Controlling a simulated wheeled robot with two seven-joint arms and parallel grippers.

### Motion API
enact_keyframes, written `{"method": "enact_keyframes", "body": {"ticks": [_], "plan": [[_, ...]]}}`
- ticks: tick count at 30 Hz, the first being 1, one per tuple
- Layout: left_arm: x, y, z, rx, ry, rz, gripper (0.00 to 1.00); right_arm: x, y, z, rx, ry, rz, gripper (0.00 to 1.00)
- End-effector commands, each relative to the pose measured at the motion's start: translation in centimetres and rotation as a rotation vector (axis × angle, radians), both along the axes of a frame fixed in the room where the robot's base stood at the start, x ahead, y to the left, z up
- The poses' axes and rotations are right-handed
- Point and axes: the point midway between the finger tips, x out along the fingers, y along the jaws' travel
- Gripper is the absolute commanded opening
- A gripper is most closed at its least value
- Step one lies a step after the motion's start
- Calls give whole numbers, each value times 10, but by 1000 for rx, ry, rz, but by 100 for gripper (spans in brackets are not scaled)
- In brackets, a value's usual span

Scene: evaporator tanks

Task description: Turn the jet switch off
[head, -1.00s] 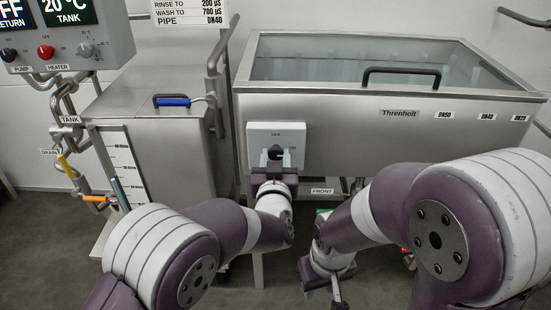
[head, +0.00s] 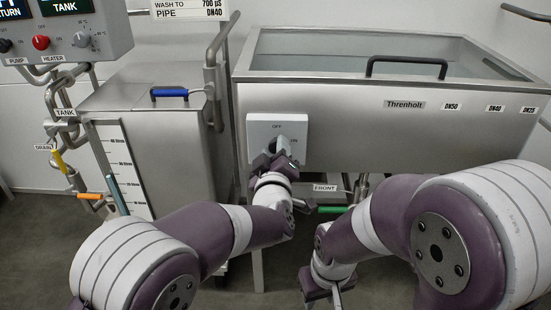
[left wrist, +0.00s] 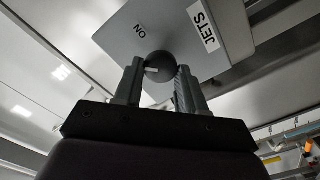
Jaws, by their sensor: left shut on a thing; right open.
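The jet switch is a light grey box (head: 258,127) on the front of the glass-lidded tank, with OFF printed above its dark knob (head: 273,145) and ON to the right. In the left wrist view the box (left wrist: 175,35) shows the labels JETS and ON. My left gripper (head: 275,153) is shut on the round black knob (left wrist: 160,64), one finger on each side. The knob's white mark shows, but I cannot tell which label it points to. My right gripper (head: 333,299) hangs open and low at the bottom of the head view, away from the switch.
The tank (head: 350,120) labelled Threnholt has a black lid handle (head: 425,62). A smaller steel tank (head: 160,130) with a blue handle stands left. A control panel (head: 75,38) is at upper left. A green-handled valve (head: 332,209) lies right of my left gripper.

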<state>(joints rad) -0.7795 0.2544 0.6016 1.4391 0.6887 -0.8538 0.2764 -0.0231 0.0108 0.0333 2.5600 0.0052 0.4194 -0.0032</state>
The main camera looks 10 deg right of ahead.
Motion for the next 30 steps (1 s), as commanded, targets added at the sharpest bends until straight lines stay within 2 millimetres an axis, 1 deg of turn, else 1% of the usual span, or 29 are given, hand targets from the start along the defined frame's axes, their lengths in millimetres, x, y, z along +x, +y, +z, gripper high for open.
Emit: {"method": "enact_keyframes", "body": {"ticks": [1, 15, 24, 30], "plan": [[0, 0, -5, -40, 12, 0, 10, 0, 0, -9, 0, 0, 0, 40], [0, 1, -7, -459, 132, 0, 10, 0, 0, -51, 0, 0, 0, 40], [0, 1, -6, -657, 190, 0, 10, 0, 0, -71, 0, 0, 0, 40], [0, 1, -5, -738, 214, 0, 10, 0, 0, -78, 0, 0, 0, 40]]}}
